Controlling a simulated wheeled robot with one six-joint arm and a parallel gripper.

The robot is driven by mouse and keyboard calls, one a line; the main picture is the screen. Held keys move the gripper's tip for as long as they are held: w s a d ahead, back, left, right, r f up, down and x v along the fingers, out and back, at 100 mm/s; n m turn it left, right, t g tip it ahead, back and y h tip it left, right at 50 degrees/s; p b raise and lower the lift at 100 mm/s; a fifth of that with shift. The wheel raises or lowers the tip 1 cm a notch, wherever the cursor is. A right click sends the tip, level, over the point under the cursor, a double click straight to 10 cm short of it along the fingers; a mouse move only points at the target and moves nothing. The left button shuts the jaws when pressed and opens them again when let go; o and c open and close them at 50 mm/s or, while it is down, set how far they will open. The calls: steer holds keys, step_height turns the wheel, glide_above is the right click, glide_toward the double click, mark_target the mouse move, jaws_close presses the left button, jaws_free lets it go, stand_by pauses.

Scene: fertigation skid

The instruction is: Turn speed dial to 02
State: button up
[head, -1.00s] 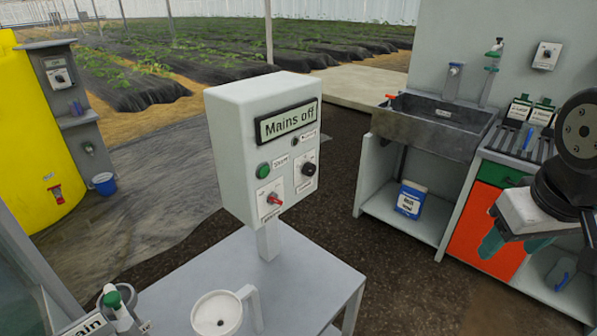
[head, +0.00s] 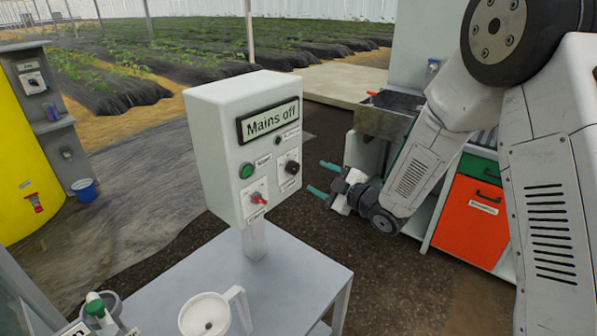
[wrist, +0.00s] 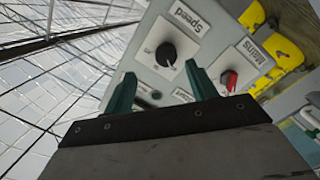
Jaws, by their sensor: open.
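The grey-white control box (head: 215,150) stands on a post, and its display (head: 268,121) reads "Mains off". The black speed dial (head: 292,167) is on its front, right of the red mains switch (head: 258,198) and the green button (head: 246,170). My gripper (head: 317,177) is open and empty, its teal fingers pointing at the box front from the right, apart from it. In the wrist view the round black speed dial (wrist: 170,56) shows just beyond the gap between the fingertips (wrist: 160,69). The red mains switch (wrist: 230,80) is to its right. The dial's setting is too small to read.
A grey bench (head: 285,285) with a white funnel-like cup (head: 205,315) is below the box. A sink (head: 385,118) and an orange-fronted cabinet (head: 470,220) stand behind my arm. A yellow tank (head: 30,180) is at left. The dark floor right of the box is clear.

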mark_target(296, 169)
steer(key=shift+y, duration=0.4)
steer(key=x, duration=0.8)
steer(key=shift+s+a+f, duration=0.25)
steer(key=shift+a, duration=0.05)
steer(key=c, duration=1)
